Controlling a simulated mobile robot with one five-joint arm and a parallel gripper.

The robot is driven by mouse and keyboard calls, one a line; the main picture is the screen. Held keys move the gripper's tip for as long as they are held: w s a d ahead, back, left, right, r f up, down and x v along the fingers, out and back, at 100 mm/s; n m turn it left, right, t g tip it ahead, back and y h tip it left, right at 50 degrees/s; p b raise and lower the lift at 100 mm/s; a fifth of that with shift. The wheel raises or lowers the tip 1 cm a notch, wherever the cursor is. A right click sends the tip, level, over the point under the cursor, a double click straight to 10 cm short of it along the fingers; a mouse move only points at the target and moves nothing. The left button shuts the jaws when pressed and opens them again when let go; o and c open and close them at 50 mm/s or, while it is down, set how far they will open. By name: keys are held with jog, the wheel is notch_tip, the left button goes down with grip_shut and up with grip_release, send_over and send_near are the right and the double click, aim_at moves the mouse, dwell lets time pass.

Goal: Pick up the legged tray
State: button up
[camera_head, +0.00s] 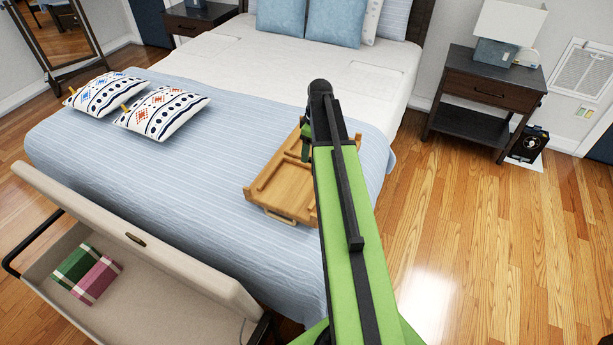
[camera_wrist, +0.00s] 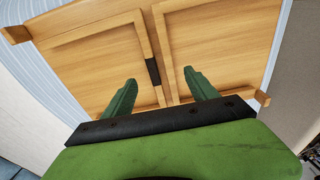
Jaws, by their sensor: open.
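The legged tray (camera_head: 282,190) is a light wooden tray lying on the blue striped cover near the right side of the bed, with its folded frame facing up. My green arm reaches over it in the head view and hides its right part. My gripper (camera_head: 306,140) is at the tray's far part. In the wrist view, the tray's wooden underside (camera_wrist: 90,60) fills most of the picture. My gripper (camera_wrist: 160,90) is open there, its two green fingers apart with a wooden bar and a dark hinge between them. I cannot tell whether the fingers touch the wood.
The bed (camera_head: 190,220) holds two patterned pillows (camera_head: 162,112) at the left. An open storage bench (camera_head: 170,275) with folded cloths (camera_head: 88,272) stands at the bed's foot. A nightstand (camera_head: 485,95) with a lamp stands right.

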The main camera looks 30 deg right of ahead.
aim_at(307, 168)
jog(key=f+b, duration=0.5)
jog(key=shift+w+a+f, duration=0.2)
jog(key=shift+a, duration=0.1)
jog(key=shift+r, duration=0.2)
jog(key=shift+f, duration=0.15)
grip_shut()
